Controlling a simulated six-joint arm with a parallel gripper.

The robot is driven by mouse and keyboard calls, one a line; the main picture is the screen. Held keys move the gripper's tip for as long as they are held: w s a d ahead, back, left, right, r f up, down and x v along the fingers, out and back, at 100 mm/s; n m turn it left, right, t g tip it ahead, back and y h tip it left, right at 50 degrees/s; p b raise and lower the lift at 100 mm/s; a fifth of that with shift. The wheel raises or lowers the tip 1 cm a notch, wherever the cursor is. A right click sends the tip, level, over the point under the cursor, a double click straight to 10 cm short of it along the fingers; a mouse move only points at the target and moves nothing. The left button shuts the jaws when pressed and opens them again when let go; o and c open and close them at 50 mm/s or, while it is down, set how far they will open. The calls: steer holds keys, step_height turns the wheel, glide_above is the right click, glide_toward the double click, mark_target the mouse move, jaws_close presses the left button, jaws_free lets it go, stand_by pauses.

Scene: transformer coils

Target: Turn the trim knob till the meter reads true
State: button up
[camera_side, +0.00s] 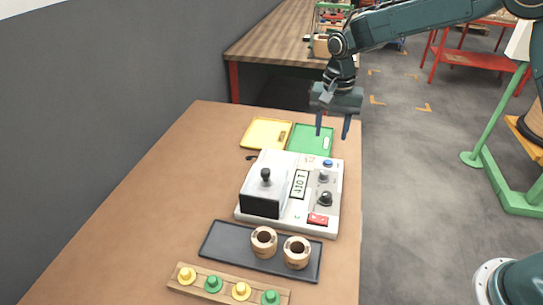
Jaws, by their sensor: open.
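The meter (299,184) is a narrow upright display on the white tester box, with small dark characters that I cannot read surely. To its right on the same panel are a black knob (325,198) and a smaller grey-dark knob (323,177); I cannot tell which is the trim knob. A blue button (327,163) and a red switch (318,219) sit at the panel's two ends. My gripper (332,132) is open and empty, fingers pointing down, above the green tray (325,150) behind the tester. It is apart from the knobs.
In front, a dark tray (224,240) holds two coils (297,252). A wooden rack (253,284) holds yellow and green pegs. A yellow tray (268,132) lies behind. The table's left is clear.

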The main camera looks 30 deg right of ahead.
mark_target(325, 172)
step_height(325, 172, down, 14)
steer(key=shift+r, duration=0.2)
stand_by(0.5)
steer(key=c, duration=1)
